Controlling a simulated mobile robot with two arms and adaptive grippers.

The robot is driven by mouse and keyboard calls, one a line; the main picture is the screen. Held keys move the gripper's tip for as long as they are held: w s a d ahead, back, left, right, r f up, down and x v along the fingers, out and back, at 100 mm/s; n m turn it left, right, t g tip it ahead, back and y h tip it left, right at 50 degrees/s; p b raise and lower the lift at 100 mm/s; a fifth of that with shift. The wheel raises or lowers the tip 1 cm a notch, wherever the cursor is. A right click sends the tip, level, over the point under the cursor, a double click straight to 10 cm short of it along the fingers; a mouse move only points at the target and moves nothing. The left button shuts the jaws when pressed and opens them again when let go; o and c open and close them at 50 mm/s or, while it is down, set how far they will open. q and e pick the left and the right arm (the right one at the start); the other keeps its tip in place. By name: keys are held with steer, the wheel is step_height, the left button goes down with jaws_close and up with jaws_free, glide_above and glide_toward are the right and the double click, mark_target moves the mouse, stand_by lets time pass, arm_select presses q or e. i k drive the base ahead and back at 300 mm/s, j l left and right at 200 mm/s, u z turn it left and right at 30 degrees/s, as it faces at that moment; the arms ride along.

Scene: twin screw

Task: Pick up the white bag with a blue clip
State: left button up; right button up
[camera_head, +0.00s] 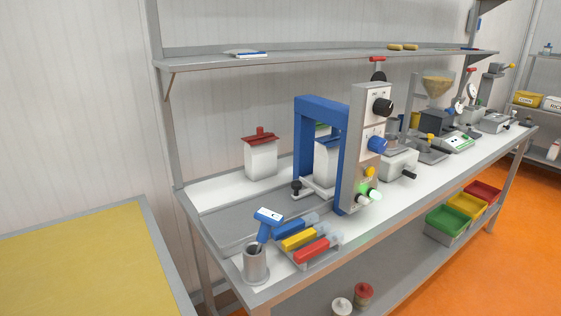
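I cannot make out for certain a white bag with a blue clip. A flat white item with a blue edge (247,53) lies on the upper shelf at the left; whether it is a bag is too small to tell. A white bag-like container with a red top (261,158) stands at the back left of the bench. Another white container (325,162) stands partly hidden behind the blue frame, with a bit of green at its top. Neither of my grippers is in view.
The white bench (213,184) carries a blue frame (304,140) with a control panel. A grey cup (256,265) with a blue-headed tool and blue, yellow and red-handled tools (312,250) stand at its front left. A yellow-topped table (75,260) is at left. Orange floor shows at right.

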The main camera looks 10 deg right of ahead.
mark_target(326, 159)
steer(key=i+l+u, duration=0.15)
steer(key=l+u, duration=0.25)
steer(key=l, duration=0.2)
steer(key=l+u, duration=0.35)
steer(key=l, duration=0.2)
steer(key=l+u, duration=0.4)
steer(key=l, duration=0.25)
